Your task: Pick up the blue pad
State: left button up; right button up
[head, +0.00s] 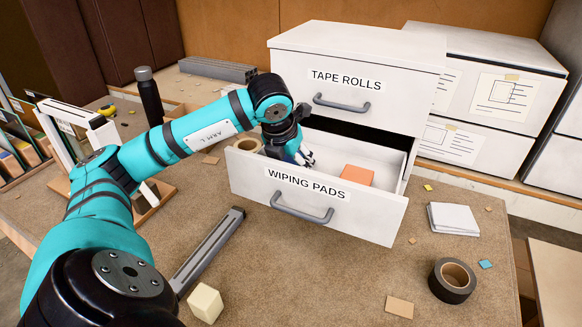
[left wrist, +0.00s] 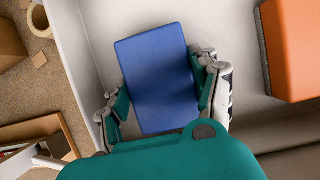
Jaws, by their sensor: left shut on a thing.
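The blue pad (left wrist: 157,72) lies between the two fingers of my left gripper (left wrist: 162,92) in the left wrist view, with a finger against each side. In the head view my left gripper (head: 302,156) reaches down into the open lower drawer (head: 265,193), labelled WIPING PADS, at its left part. There the pad is mostly hidden by my gripper and wrist. I cannot tell whether the pad is clear of the drawer floor. My right gripper is not in view.
An orange pad (head: 357,174) lies in the drawer to the right. The upper drawer (head: 345,85), labelled TAPE ROLLS, is shut just above. A tan tape roll (head: 247,145) is by the drawer's left side. A black tape roll (head: 452,280) and white sheets (head: 453,218) lie at right.

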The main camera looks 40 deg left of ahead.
aim_at(290, 161)
pick_arm(q)
jog(key=shift+f, duration=0.15)
jog(key=shift+r+p, duration=0.3)
jog(key=shift+p, duration=0.2)
jog(key=shift+a+r, duration=0.15)
jog(key=shift+r, duration=0.2)
notch_tip(290, 161, up, 9)
jog(key=shift+r+b, duration=0.15)
jog(key=shift+b, duration=0.5)
